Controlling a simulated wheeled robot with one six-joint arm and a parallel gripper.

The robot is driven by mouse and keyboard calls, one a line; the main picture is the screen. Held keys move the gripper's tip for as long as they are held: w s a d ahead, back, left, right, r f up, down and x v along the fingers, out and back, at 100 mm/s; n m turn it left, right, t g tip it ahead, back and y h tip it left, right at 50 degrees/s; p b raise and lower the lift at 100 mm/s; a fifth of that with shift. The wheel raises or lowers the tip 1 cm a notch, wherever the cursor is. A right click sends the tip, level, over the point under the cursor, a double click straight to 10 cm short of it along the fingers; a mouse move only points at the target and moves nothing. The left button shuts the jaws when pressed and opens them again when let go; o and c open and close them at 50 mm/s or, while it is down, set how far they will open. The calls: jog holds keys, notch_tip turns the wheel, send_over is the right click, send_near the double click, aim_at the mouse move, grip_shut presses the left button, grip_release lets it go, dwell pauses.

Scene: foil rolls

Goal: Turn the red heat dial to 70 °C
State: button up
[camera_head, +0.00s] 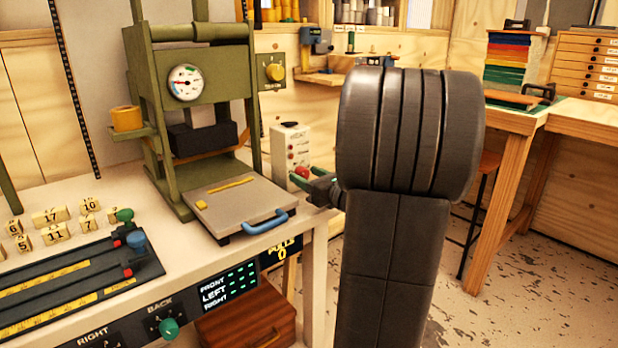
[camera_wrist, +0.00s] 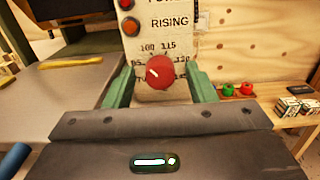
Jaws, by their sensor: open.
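The red heat dial (camera_wrist: 160,72) is on the front of a white control box (camera_wrist: 150,40), straight ahead in the wrist view. Its white mark points to the upper left. In the head view the dial (camera_head: 303,172) shows small, low on the box (camera_head: 291,148) beside the press. My gripper (camera_wrist: 162,82) is open, its green fingers left and right of the dial in the picture. I cannot tell whether they touch it. It also shows in the head view (camera_head: 308,178).
The green press (camera_head: 165,100) stands left of the box, with a grey plate with a blue handle (camera_head: 265,222) in front. Two orange-red buttons (camera_wrist: 130,27) sit above the dial. Small red and green knobs (camera_wrist: 237,89) lie on a bench behind to the right.

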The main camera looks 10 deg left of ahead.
jog(key=c, duration=1)
jog(key=shift+o, duration=0.2)
jog(key=n+b, duration=0.4)
jog(key=shift+s+f, duration=0.1)
jog(key=shift+f, duration=0.1)
jog(key=shift+r+n+b, duration=0.1)
jog(key=shift+n+b, duration=1.2)
jog(key=shift+n, duration=0.4)
jog(key=o, duration=1)
jog(key=shift+c, duration=0.2)
